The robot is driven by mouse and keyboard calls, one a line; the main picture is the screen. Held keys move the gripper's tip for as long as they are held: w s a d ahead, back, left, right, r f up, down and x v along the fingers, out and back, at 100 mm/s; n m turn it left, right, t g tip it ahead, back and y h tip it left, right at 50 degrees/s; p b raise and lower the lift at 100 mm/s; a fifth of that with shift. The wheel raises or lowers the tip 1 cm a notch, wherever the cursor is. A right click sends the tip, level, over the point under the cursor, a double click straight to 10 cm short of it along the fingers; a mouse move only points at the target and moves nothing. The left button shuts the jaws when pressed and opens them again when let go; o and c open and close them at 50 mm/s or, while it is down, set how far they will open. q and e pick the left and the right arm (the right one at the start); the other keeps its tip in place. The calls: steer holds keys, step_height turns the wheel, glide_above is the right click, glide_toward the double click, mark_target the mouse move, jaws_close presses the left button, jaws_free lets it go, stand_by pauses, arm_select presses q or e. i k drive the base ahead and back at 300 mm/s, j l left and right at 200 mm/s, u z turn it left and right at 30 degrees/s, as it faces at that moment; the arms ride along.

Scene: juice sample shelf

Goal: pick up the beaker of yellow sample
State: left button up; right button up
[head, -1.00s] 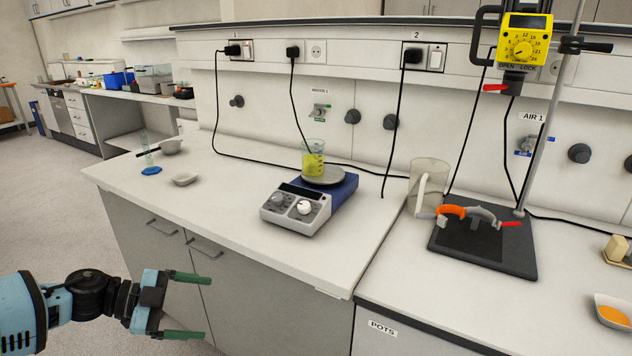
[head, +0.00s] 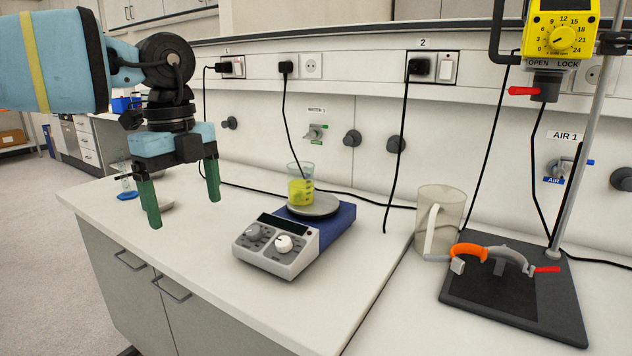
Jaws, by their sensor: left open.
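The beaker of yellow sample (head: 300,188) is clear glass with yellow liquid in its lower part. It stands upright on the round grey plate of the blue and grey hotplate stirrer (head: 283,245), near the bench middle. My left gripper (head: 182,209) hangs from the upper left with its green fingers pointing down. The fingers are spread apart with nothing between them. It is to the left of the beaker, clear of it. My right gripper is not in the head view.
A clear plastic jug (head: 438,215) stands right of the stirrer. A black stand base (head: 515,300) with an orange and grey clamp and a yellow-headed overhead device (head: 560,35) is at the right. A cable runs behind the stirrer. The bench front is clear.

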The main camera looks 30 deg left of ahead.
mark_target(300, 174)
steer(key=i, duration=1.1)
